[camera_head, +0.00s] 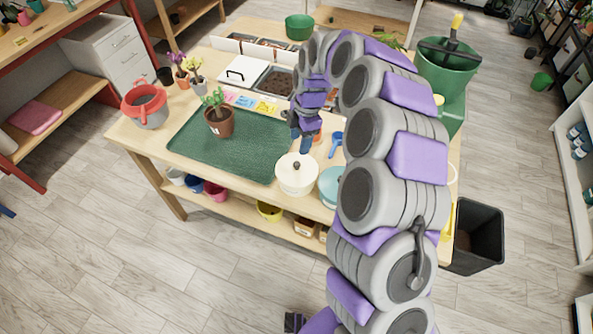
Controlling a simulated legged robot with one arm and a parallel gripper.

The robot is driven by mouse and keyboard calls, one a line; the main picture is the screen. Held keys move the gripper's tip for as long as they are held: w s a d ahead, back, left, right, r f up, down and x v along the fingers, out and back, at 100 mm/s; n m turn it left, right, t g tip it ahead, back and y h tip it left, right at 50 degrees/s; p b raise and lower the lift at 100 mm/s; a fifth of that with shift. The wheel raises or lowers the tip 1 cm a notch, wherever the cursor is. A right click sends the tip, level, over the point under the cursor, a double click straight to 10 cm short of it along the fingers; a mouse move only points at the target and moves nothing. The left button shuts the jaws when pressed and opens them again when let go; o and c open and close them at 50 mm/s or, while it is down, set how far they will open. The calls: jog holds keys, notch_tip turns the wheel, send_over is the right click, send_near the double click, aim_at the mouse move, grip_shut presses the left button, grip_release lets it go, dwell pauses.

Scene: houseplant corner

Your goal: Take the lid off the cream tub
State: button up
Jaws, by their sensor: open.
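The cream tub (296,187) stands upright on the wooden table near its front edge, just right of the green mat. Its cream lid (296,170) sits on top, with a small dark knob (296,165) in the middle. My gripper (304,148) is open, above and slightly behind the tub, pointing down. It looks apart from the knob, though the exact gap is hard to tell. My arm comes from the lower right, arches over the table and hides part of its right side.
A teal pot (330,184) stands close right of the tub, partly behind my arm. A blue scoop (336,142) lies behind it. A green mat (245,150) with a potted plant (218,120) lies left. A red-rimmed bucket (146,106) stands at the far left.

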aim_at(297, 163)
jog(key=f, duration=0.3)
jog(key=f+b, duration=0.1)
jog(key=f, duration=0.2)
jog(key=f+b, duration=0.1)
jog(key=f, duration=0.2)
jog(key=shift+s+a+f, duration=0.15)
jog(key=shift+a+f, duration=0.25)
grip_shut()
